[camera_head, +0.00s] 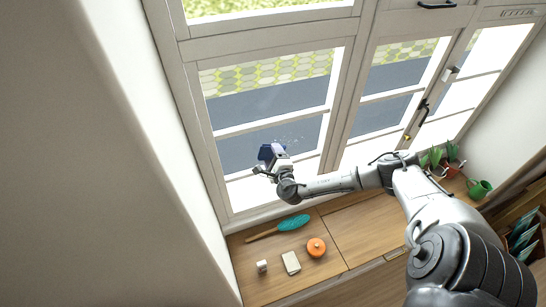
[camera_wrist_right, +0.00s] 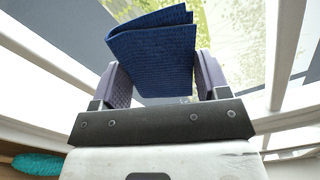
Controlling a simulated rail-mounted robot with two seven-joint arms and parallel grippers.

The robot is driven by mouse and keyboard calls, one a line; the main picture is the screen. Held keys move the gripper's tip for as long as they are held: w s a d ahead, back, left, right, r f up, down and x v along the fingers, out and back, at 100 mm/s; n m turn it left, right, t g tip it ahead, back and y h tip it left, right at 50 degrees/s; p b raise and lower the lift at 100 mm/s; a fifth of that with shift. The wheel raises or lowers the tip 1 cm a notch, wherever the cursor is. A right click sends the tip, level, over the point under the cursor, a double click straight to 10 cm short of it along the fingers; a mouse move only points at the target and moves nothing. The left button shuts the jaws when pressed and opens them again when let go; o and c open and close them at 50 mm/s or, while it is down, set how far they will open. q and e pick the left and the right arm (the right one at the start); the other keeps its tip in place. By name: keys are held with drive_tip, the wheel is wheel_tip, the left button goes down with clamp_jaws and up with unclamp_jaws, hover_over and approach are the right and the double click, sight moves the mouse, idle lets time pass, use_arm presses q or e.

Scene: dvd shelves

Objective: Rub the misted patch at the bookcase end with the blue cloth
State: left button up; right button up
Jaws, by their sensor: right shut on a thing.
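My right gripper (camera_head: 268,160) is in front of the lower left window pane. It is shut on a folded dark blue cloth (camera_wrist_right: 152,55), which sticks out beyond the purple fingers in the right wrist view. In the head view the cloth (camera_head: 264,152) shows as a small blue shape against the pane. A faint patch of whitish specks (camera_head: 291,140) shows on the same pane, just right of and above the gripper. I cannot tell whether the cloth touches the glass. My left gripper is not in view.
The wooden sill below holds a teal duster (camera_head: 294,222), an orange round pot (camera_head: 316,247), a pale block (camera_head: 291,262) and a small white cube (camera_head: 262,266). Potted plants (camera_head: 436,158) and a green mug (camera_head: 480,189) stand at the right. Shelves with cases (camera_head: 525,238) are lower right.

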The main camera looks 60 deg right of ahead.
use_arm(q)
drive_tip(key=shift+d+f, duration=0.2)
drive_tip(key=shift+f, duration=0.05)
use_arm(e)
drive_tip(key=shift+w+d, duration=0.45)
drive_tip(key=shift+w, duration=0.15)
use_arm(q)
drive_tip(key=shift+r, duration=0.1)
use_arm(e)
drive_tip(key=shift+s+d, duration=0.1)
